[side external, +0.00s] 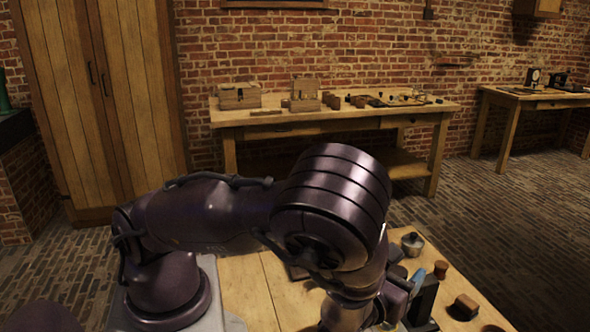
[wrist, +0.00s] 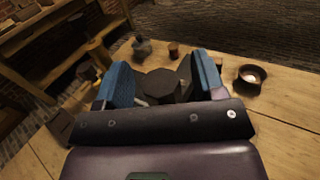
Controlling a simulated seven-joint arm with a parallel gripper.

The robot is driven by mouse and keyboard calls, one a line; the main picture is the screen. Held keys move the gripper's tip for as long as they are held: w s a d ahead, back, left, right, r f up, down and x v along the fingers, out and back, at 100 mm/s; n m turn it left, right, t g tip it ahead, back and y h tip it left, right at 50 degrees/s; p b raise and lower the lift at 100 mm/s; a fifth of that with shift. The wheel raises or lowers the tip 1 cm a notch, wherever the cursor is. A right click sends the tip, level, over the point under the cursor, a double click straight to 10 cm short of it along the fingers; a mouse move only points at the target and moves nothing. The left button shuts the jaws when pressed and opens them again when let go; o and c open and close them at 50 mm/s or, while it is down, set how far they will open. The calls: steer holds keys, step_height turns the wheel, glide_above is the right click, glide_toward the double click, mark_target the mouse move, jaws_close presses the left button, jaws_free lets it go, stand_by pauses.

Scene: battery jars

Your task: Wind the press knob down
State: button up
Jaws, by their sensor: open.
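My gripper (wrist: 163,76) is open in the wrist view, with a blue-padded finger on each side. Between the fingers, as seen from the wrist, is a dark, many-sided round piece (wrist: 160,86) with a small upright peg at its right. It may be the press knob, but I cannot tell for sure. I cannot tell whether either finger touches it. In the side external view my gripper (side external: 408,290) is at the lower right, low over the table, and largely hidden by my arm. The knob cannot be made out there.
In the wrist view a small round bowl (wrist: 250,78) stands right of the fingers. A bench (side external: 330,116) with wooden pieces stands by the brick wall.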

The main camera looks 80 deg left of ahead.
steer(key=n+g+y, duration=0.3)
steer(key=y, duration=0.1)
steer(key=shift+n+g, duration=0.3)
steer(key=shift+s+d+n+g+y, duration=0.1)
steer(key=shift+d+n+g+y, duration=0.15)
steer(key=shift+n+g+y, duration=0.2)
steer(key=s+d+f+n+g, duration=0.2)
steer(key=s+d+n+g, duration=0.15)
steer(key=s+d, duration=0.6)
steer(key=s+a+r+n+h, duration=0.3)
steer(key=a+r+n+h, duration=0.1)
steer(key=r+n, duration=0.3)
steer(key=s+a+r+n+g+h, duration=0.1)
steer(key=s+a+r+n+h, duration=0.2)
steer(key=r+n, duration=0.4)
steer(key=s+a+r+n+h, duration=0.2)
steer(key=a+r+n+h, duration=0.3)
steer(key=r+n+h, duration=0.2)
steer(key=shift+s+a+r+n+g, duration=0.2)
steer(key=shift+s+r+n+g, duration=0.2)
steer(key=shift+r, duration=0.5)
